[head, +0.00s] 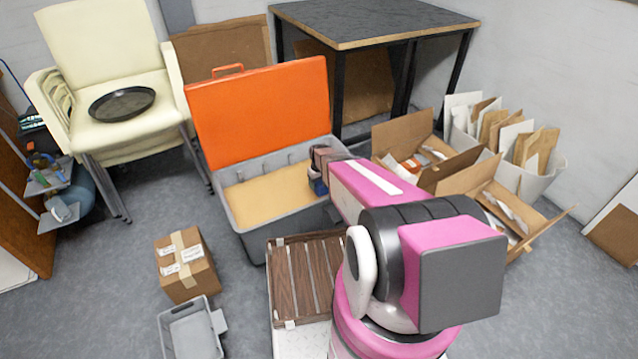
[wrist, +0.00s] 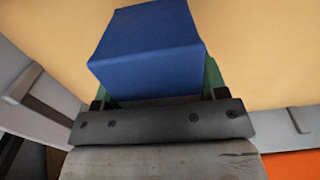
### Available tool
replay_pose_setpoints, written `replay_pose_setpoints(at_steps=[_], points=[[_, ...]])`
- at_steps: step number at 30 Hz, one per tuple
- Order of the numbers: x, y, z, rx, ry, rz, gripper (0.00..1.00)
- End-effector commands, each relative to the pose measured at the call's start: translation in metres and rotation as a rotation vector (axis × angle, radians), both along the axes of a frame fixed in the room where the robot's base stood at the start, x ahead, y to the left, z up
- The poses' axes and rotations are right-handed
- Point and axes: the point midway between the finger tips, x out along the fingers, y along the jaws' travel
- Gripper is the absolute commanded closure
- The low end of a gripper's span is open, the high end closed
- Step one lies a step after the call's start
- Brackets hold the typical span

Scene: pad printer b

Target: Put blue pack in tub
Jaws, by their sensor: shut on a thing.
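The blue pack (wrist: 148,48) is a blue block between the fingers of my gripper (wrist: 161,92) in the wrist view. My gripper is shut on it. Green shows on the fingers beside the pack. In the head view, only a small bit of the blue pack (head: 319,187) shows below my gripper, at the right side of the open grey tub (head: 252,222). The tub has a tan inside floor and a raised orange lid (head: 262,108). The tan floor fills the wrist view behind the pack. I cannot tell how high the pack is above it.
A taped cardboard box (head: 187,265) and a small grey bin (head: 190,330) stand at the front left. A wooden slatted panel (head: 305,280) lies in front of the tub. Open cartons (head: 470,180) stand on the right. A dark-topped table (head: 370,22) and cream chairs (head: 105,70) are behind.

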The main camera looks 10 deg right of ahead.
Motion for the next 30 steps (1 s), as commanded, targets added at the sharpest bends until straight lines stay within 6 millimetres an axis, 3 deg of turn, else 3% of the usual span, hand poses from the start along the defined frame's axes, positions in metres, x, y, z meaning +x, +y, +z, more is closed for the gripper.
replay_pose_setpoints(at_steps=[30], points=[[0.0,0.0,-0.024,0.0,0.0,0.0,0.62]])
